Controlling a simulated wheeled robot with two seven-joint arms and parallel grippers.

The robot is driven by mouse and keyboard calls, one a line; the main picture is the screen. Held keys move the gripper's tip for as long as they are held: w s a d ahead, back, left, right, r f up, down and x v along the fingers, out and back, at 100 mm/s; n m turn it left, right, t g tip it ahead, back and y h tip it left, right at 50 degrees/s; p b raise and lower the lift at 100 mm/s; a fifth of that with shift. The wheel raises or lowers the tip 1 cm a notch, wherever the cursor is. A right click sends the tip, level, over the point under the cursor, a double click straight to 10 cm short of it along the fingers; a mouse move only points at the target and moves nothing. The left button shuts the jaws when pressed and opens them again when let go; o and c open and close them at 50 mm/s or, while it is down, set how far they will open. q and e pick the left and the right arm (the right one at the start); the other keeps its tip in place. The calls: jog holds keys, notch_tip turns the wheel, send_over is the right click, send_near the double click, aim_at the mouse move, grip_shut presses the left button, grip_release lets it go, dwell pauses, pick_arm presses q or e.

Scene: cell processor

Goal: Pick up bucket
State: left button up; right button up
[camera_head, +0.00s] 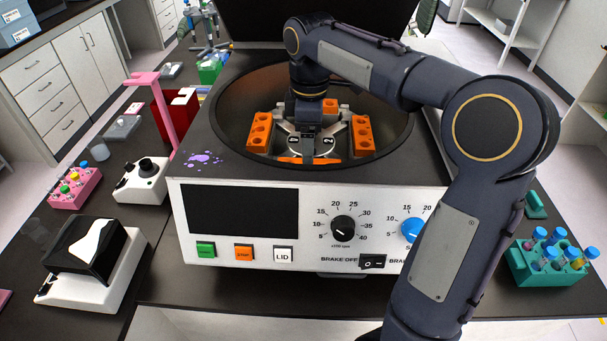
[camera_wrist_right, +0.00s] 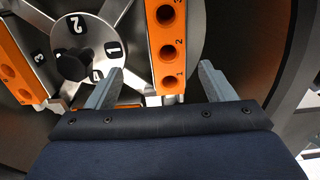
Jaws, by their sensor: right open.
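Orange buckets with round holes sit on the silver rotor inside the centrifuge bowl (camera_head: 235,85). In the head view one bucket is on the left (camera_head: 259,132), one on the right (camera_head: 362,136), one at the back (camera_head: 329,105) and one at the front (camera_head: 308,160). My right gripper (camera_wrist_right: 160,88) is open and empty, pointing down into the bowl. In the right wrist view an orange bucket (camera_wrist_right: 168,52) with numbered holes lies ahead, between the lines of the two fingers and apart from them. The fingertips are hidden in the head view. My left gripper is out of view.
The bowl wall surrounds the gripper closely, and the raised dark lid (camera_head: 320,12) stands behind. A teal tube rack (camera_head: 548,268) is at the right. A pink rack (camera_head: 75,188), a white device (camera_head: 142,182) and a pink stand (camera_head: 165,115) are at the left.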

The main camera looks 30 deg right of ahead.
aim_at(309, 168)
jog(key=f, duration=0.4)
jog(key=s+f+p, duration=0.1)
jog(key=f, duration=0.1)
jog(key=shift+a+f, duration=0.15)
jog(key=shift+a, duration=0.05)
jog(key=shift+f, duration=0.5)
jog(key=c, duration=1.2)
jog(key=shift+r, duration=0.15)
notch_tip(309, 168, up, 18)
jog(key=shift+f+p, duration=0.1)
jog(key=shift+p, duration=0.2)
